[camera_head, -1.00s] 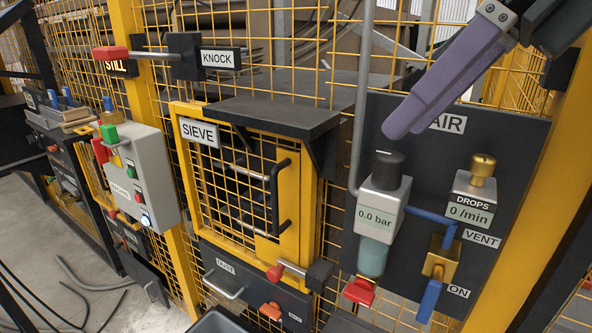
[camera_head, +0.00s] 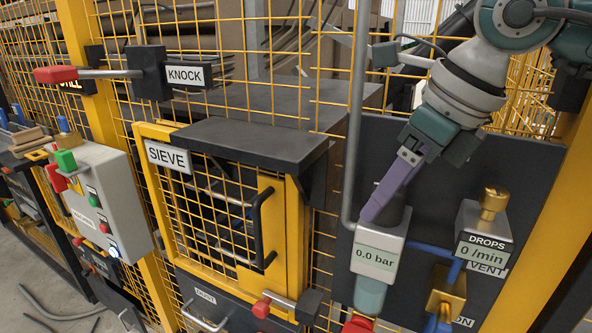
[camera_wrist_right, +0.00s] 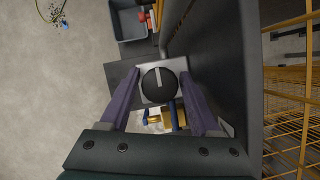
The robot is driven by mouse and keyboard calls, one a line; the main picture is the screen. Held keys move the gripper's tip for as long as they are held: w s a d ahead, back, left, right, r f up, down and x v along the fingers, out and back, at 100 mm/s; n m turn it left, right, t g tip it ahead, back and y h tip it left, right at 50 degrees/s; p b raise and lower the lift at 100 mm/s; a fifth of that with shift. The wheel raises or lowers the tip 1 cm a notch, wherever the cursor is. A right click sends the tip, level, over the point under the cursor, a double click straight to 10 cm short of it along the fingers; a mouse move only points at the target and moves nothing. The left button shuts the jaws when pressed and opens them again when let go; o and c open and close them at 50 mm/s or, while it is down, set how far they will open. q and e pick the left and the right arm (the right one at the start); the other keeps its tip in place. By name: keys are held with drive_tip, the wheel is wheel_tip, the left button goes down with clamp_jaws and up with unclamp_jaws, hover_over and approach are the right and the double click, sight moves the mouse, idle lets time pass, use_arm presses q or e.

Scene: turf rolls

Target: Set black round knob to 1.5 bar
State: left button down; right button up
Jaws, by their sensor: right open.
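The black round knob (camera_head: 399,213) sits on top of the grey regulator block (camera_head: 388,243), whose display reads 0.0 bar. In the right wrist view the knob (camera_wrist_right: 154,88) shows from above as a dark disc with a pale mark line. My right gripper (camera_head: 377,207) has purple fingers and points down at the knob, partly hiding it in the head view. In the wrist view my right gripper (camera_wrist_right: 160,74) is open, with one finger on each side of the knob. Whether they touch it I cannot tell. My left gripper is not in view.
Right of the regulator stands the DROPS unit (camera_head: 483,235) with a brass knob (camera_head: 493,203). A blue pipe and a brass valve (camera_head: 446,290) are close by. A grey vertical pipe (camera_head: 357,120) runs at left. The SIEVE hatch (camera_head: 225,200) is further left.

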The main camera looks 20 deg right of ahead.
clamp_jaws()
idle(0.5)
